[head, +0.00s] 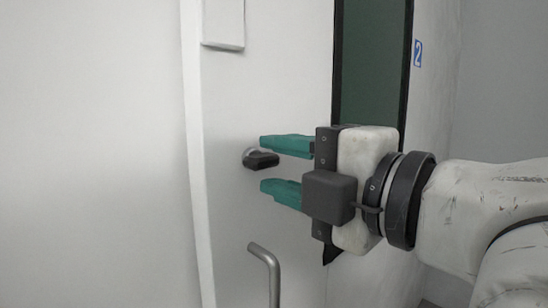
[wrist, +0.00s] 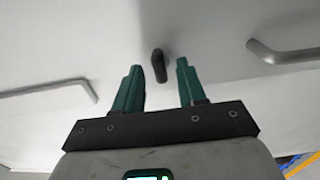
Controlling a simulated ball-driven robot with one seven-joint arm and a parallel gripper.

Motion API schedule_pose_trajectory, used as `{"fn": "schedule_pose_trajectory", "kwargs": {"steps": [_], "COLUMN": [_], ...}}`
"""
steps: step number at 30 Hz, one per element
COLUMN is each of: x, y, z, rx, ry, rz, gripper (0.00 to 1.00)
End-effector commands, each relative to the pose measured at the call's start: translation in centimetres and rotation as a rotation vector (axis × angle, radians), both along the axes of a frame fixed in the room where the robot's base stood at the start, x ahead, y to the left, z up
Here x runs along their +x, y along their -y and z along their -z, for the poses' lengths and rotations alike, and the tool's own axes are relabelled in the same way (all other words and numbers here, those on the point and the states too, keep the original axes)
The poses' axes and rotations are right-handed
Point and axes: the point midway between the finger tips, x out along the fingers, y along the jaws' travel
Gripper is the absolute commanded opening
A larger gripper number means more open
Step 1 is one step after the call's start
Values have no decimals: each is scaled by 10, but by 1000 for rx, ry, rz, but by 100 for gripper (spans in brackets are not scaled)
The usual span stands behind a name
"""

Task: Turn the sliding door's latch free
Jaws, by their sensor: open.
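The latch (head: 262,159) is a small dark knob on a round light base, set on the white sliding door (head: 225,220). In the head view my gripper (head: 262,164) is open, its two teal fingers one above and one below the latch's level. I cannot tell how far the latch reaches in between the fingers. No contact shows.
A grey bar handle (head: 268,262) sticks out below the latch; it is at the right in the wrist view (wrist: 285,54). A raised white panel (head: 223,24) is above. A dark green window (head: 372,65) is behind my gripper, beside a blue "2" sign (head: 418,53).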

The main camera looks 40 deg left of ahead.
Motion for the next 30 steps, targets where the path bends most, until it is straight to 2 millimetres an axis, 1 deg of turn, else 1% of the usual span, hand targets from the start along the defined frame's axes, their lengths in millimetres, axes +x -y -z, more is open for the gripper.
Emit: {"fn": "schedule_pose_trajectory", "kwargs": {"steps": [1,3,6,15,27,30], "x": [0,1,1,1,1,1], "y": [-6,-12,-16,-17,-17,-17], "z": [-1,0,0,0,1,1], "rx": [-1,-1,0,0,-1,-1], "ry": [0,-1,0,0,0,-1], "rz": [-1,-1,0,1,1,1], "gripper": [40,40,40,39,1,0]}}
